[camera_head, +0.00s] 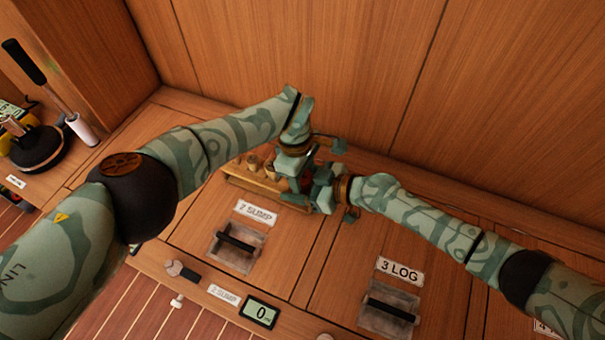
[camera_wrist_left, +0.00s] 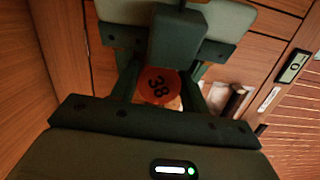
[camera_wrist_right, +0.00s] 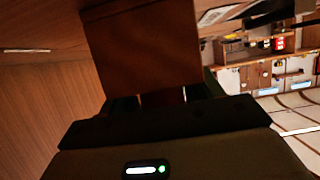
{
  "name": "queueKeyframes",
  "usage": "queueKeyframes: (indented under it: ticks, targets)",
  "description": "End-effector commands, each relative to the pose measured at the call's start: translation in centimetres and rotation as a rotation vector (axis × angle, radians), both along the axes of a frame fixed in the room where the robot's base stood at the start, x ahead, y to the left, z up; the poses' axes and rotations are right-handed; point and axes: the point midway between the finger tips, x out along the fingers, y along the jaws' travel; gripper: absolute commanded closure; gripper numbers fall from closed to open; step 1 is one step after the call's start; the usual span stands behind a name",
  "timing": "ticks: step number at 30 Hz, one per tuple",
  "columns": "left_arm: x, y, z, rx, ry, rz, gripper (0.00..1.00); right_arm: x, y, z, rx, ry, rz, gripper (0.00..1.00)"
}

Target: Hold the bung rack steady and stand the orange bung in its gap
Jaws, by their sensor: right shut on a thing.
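The bung rack (camera_head: 265,184) is a small wooden rack with several pale bungs, against the back wall. The orange bung (camera_wrist_left: 160,88), marked 38, shows its top between the fingers of my left gripper (camera_wrist_left: 160,92) in the left wrist view. Those fingers are apart, one on each side of it; I cannot see its lower part or whether it sits in the gap. In the head view my left gripper (camera_head: 291,163) is over the rack's right end. My right gripper (camera_head: 325,186) is beside that end; in its wrist view it is shut on the rack's wooden body (camera_wrist_right: 145,55).
The two grippers are very close together at the rack. A 2 SUMP hatch (camera_head: 237,246) and a 3 LOG hatch (camera_head: 388,305) lie in front. The wood panel right of the rack is clear.

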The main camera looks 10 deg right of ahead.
Motion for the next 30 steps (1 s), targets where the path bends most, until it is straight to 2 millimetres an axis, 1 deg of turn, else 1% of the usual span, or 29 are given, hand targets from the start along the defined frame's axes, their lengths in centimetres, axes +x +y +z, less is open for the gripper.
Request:
queueKeyframes:
  ticks: [5, 10, 11, 12, 27, 30]
  targets:
    - [0.0, 0.0, 0.2, 0.000, 0.001, 0.001, 0.45, 0.0, -0.1, 0.0, -0.001, 0.000, -0.002, 0.63]
    - [0.1, 0.0, 1.4, -0.001, 0.001, -0.001, 0.45, 0.0, -0.1, 0.0, -0.001, 0.000, -0.002, 0.63]
    - [0.0, 0.0, 1.7, -0.001, 0.000, -0.001, 0.44, 0.1, -0.1, 0.0, -0.002, 0.000, -0.003, 0.63]
    - [0.1, 0.0, 2.1, -0.001, -0.001, 0.000, 0.36, 0.0, -0.1, 0.0, -0.002, 0.000, -0.003, 0.63]
    - [0.1, 0.0, 6.2, -0.001, -0.001, 0.001, 0.36, 0.0, 0.0, -0.1, -0.001, 0.000, 0.000, 0.63]
    - [0.0, 0.0, 6.7, 0.000, 0.000, 0.000, 0.36, 0.0, 0.0, -0.1, -0.001, 0.000, 0.000, 0.63]
